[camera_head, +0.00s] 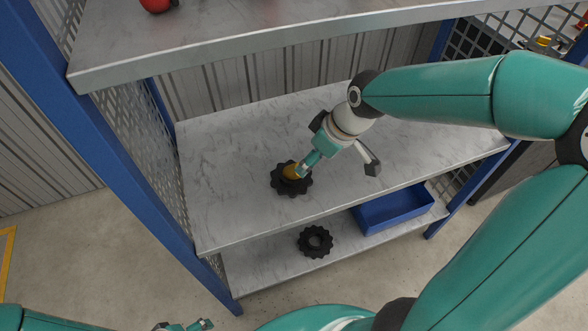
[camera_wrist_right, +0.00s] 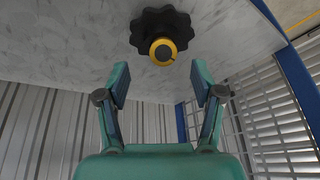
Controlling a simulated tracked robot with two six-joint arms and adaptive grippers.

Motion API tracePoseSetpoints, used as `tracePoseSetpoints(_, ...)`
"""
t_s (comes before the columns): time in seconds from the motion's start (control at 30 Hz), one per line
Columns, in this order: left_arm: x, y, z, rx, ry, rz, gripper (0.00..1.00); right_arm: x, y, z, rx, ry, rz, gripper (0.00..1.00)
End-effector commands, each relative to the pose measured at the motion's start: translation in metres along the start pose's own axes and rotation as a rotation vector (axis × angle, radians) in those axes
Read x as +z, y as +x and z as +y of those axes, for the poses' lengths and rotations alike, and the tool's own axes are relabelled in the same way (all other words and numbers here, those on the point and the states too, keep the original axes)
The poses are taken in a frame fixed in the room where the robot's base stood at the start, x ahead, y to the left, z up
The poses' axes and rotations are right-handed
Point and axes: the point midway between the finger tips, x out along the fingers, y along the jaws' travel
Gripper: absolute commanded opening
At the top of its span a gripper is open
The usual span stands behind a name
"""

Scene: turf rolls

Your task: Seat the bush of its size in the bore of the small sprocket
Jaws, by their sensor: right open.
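A black toothed sprocket (camera_head: 296,188) lies flat on the middle shelf. A yellow bush (camera_head: 290,171) stands at its middle; both also show in the right wrist view, the sprocket (camera_wrist_right: 150,23) and the bush (camera_wrist_right: 163,50). The bush rises above the sprocket; I cannot tell how deep it sits. My right gripper (camera_wrist_right: 160,82) is open and empty, its fingers apart and short of the bush. A second black sprocket (camera_head: 304,243) with an open bore lies on the lower shelf. I cannot tell which sprocket is smaller. My left gripper (camera_head: 185,326) is partly cut off at the bottom edge.
The middle shelf (camera_head: 222,152) is otherwise clear. A blue bin (camera_head: 395,210) stands on the lower shelf (camera_head: 265,275) at the right. The upper shelf (camera_head: 230,45) overhangs, with a red object (camera_head: 157,5) on it. Blue posts (camera_head: 150,180) and mesh panels flank the shelves.

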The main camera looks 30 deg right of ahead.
Motion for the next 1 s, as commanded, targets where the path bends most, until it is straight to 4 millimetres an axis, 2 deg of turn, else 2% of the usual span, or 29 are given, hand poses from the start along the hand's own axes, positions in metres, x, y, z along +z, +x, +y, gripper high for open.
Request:
tracePoseSetpoints(0.1, 0.000, 0.002, -0.001, 0.000, 0.000, 0.000, 0.81, 0.001, 0.015, 0.000, 0.000, 0.002, -0.003, 0.67)
tracePoseSetpoints(0.33, 0.000, 0.002, -0.001, 0.000, 0.000, 0.001, 0.81, -0.001, 0.030, -0.001, 0.000, 0.003, -0.002, 0.67)
tracePoseSetpoints(0.6, 0.000, 0.005, -0.002, 0.000, 0.000, 0.001, 0.81, -0.005, 0.066, -0.003, 0.000, 0.004, -0.002, 0.67)
tracePoseSetpoints(0.9, 0.000, 0.005, -0.002, 0.000, 0.000, 0.001, 0.81, -0.006, 0.071, -0.003, 0.002, 0.006, 0.001, 0.67)
tracePoseSetpoints(0.93, 0.000, 0.005, -0.002, 0.000, 0.000, 0.001, 0.81, -0.006, 0.071, -0.003, 0.002, 0.006, 0.001, 0.65)
tracePoseSetpoints(1.0, 0.000, 0.005, -0.002, 0.000, 0.000, 0.001, 0.81, -0.005, 0.071, -0.003, 0.002, 0.006, 0.001, 0.54)
